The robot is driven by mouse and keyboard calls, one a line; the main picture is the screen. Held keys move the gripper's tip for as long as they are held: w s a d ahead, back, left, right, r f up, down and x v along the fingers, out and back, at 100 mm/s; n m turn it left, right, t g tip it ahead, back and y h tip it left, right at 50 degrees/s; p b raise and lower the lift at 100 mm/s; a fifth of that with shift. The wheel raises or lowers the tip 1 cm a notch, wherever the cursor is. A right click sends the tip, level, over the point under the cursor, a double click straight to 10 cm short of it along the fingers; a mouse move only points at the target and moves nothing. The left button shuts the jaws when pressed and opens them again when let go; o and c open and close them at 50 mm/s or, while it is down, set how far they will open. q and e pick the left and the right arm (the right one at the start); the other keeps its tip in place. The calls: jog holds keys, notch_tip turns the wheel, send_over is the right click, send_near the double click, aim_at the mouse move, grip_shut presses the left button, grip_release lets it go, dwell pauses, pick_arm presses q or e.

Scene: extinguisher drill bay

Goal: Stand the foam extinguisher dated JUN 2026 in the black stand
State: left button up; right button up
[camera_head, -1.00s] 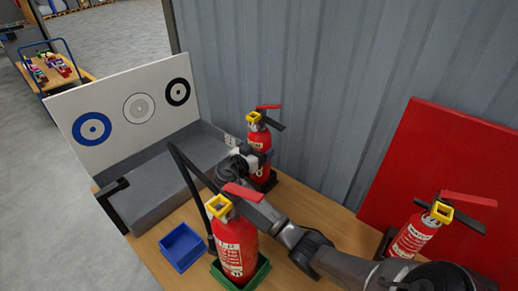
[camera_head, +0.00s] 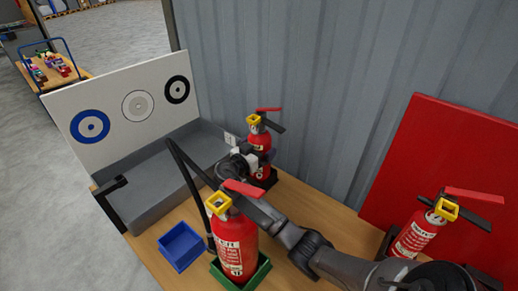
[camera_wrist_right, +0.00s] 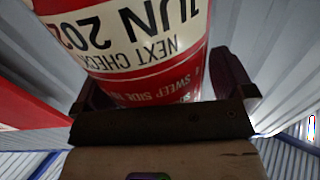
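A red extinguisher (camera_head: 259,141) with a yellow collar and red lever stands upright at the back, its base in the black stand (camera_head: 266,181). My right gripper (camera_head: 262,156) is at its body, one finger on each side. In the right wrist view, the extinguisher label (camera_wrist_right: 130,28) reads upside down "JUN 202", with the last digit cut off, and "NEXT CHECK". The right gripper (camera_wrist_right: 165,95) looks open there, with a narrow gap between the right finger and the red body. The word foam cannot be read. My left gripper is not in view.
Another extinguisher (camera_head: 235,243) stands in a green stand (camera_head: 263,268) in front. A third (camera_head: 416,236) is at the right by a red panel (camera_head: 450,170). A blue tray (camera_head: 181,246) and a grey trough (camera_head: 160,185) with a target board (camera_head: 80,104) are at the left.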

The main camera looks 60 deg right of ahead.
jog(key=shift+s, duration=0.1)
jog(key=shift+r+p, duration=0.85)
jog(key=shift+p, duration=0.15)
jog(key=a, duration=0.4)
jog(key=shift+w+f, duration=0.3)
